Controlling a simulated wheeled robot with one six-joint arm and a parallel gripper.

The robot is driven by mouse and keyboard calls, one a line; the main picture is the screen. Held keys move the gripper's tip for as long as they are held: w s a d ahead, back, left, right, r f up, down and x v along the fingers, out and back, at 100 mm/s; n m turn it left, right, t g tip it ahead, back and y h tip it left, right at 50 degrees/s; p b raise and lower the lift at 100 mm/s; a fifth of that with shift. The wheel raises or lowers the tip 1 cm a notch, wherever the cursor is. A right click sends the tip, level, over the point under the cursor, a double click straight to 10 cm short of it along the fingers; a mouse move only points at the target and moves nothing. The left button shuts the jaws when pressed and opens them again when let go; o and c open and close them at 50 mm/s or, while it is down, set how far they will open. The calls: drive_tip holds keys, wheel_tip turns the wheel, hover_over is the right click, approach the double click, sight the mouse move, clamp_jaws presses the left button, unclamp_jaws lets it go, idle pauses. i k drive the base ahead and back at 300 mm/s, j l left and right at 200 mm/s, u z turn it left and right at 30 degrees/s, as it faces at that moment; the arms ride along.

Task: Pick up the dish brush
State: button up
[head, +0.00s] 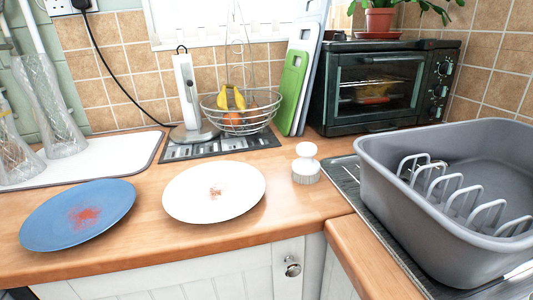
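The dish brush (306,164) looks like a small white palm brush with a round knob on top and pale bristles below. It stands upright on the wooden worktop, right of the white plate (214,191) and left of the grey dish tub (440,240). It is apart from both and nothing covers it. My gripper does not show in the head view, so its place relative to the brush cannot be seen.
A stained blue plate (78,214) lies at left. A wire fruit basket (241,112), chopping boards (292,92) and a toaster oven (385,85) stand behind. The tub holds a rack (452,196). Bare worktop lies in front of the brush.

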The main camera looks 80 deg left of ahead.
sight(305, 169)
drive_tip(key=u, duration=1.65)
drive_tip(key=l+u, duration=0.15)
drive_tip(key=l, duration=0.15)
